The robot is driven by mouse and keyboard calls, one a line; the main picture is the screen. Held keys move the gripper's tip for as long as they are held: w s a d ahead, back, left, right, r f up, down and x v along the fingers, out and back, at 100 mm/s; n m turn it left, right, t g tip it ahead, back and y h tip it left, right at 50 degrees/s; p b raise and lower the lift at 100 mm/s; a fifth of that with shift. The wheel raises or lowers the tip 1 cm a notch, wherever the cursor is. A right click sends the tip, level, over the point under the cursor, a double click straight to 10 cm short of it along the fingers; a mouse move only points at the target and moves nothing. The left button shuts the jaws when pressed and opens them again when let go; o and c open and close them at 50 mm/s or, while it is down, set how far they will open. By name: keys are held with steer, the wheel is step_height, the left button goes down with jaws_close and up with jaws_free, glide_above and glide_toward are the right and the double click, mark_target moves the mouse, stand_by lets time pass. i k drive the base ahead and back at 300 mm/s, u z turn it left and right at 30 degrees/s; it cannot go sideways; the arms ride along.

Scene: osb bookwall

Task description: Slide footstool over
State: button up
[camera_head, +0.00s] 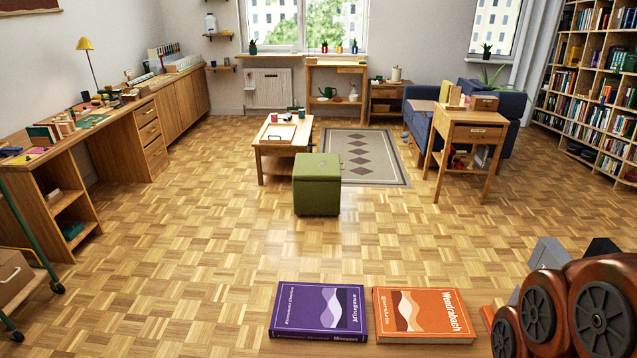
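The footstool (317,188) is a green, box-shaped seat standing upright on the parquet floor in the middle of the head view. It stands just in front of the right end of a low wooden coffee table (270,152) and near the front left corner of a patterned grey rug (372,176). I cannot tell whether it touches the table.
A purple book (319,308) and an orange book (424,311) lie flat in the foreground. Open floor (210,235) spreads before the footstool. A wooden side table (468,133) and blue sofa (418,118) stand right. A long desk (60,140) lines the left wall.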

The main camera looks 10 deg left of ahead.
mark_target(309, 197)
steer(key=u, duration=2.8)
steer(key=i, duration=2.9)
steer(key=z, duration=3.3)
steer(key=i, duration=1.25)
steer(key=u, duration=0.05)
